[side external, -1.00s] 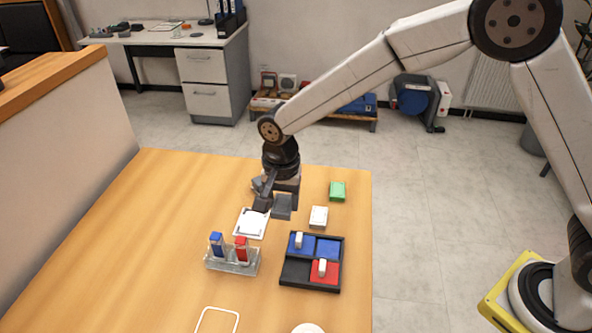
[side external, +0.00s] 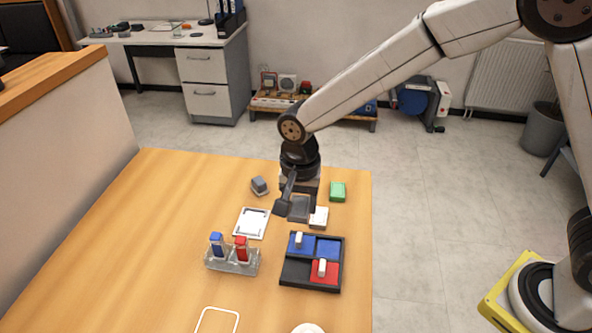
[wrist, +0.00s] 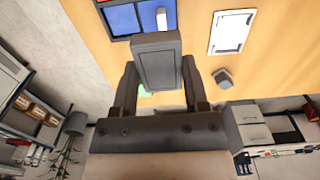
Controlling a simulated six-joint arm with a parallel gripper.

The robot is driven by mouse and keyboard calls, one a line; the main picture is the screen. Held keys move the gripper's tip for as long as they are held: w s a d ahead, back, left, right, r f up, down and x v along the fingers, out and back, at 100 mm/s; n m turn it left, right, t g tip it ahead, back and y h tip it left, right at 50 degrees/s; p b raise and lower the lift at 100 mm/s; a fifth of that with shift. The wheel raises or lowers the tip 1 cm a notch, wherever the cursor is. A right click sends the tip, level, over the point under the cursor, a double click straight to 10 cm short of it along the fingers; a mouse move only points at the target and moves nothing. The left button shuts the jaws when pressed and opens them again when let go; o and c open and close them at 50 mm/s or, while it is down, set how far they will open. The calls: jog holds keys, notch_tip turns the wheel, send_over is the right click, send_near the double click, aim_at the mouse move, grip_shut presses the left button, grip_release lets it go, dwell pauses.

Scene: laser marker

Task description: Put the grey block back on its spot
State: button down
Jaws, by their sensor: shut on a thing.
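My gripper (side external: 293,205) is shut on a grey block (side external: 298,209) and holds it above the table, left of and close to a white block. In the wrist view the grey block (wrist: 156,62) is a rectangular slab between the two fingers (wrist: 157,88). A black tray (side external: 284,285) stands toward the front, with two blue pieces, a red piece and one dark, empty-looking compartment (side external: 296,272). A white rounded outline (side external: 236,322) lies on the table at the front. I cannot tell which place is the block's spot.
A smaller dark grey piece (side external: 260,186) lies behind the white framed pad (side external: 251,223). A clear rack (side external: 232,264) holds blue and red upright pieces. A green block (side external: 338,191) and the white block (side external: 319,218) sit near the right edge. The table's left side is clear.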

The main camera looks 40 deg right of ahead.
jog(key=shift+w+d, duration=0.1)
jog(key=shift+d, duration=0.4)
jog(key=d, duration=1.4)
jog(key=shift+s+d, duration=0.25)
jog(key=shift+d, duration=0.1)
jog(key=shift+w+f, duration=0.1)
jog(key=shift+f, duration=0.05)
jog(key=w+f, duration=0.2)
jog(key=w, duration=0.2)
jog(key=w+f, duration=0.3)
jog(key=w, duration=0.1)
jog(key=w+f, duration=0.3)
jog(key=w, duration=0.1)
jog(key=shift+w+a+f, duration=0.2)
jog(key=shift+a, duration=0.15)
jog(key=shift+w+f, duration=0.45)
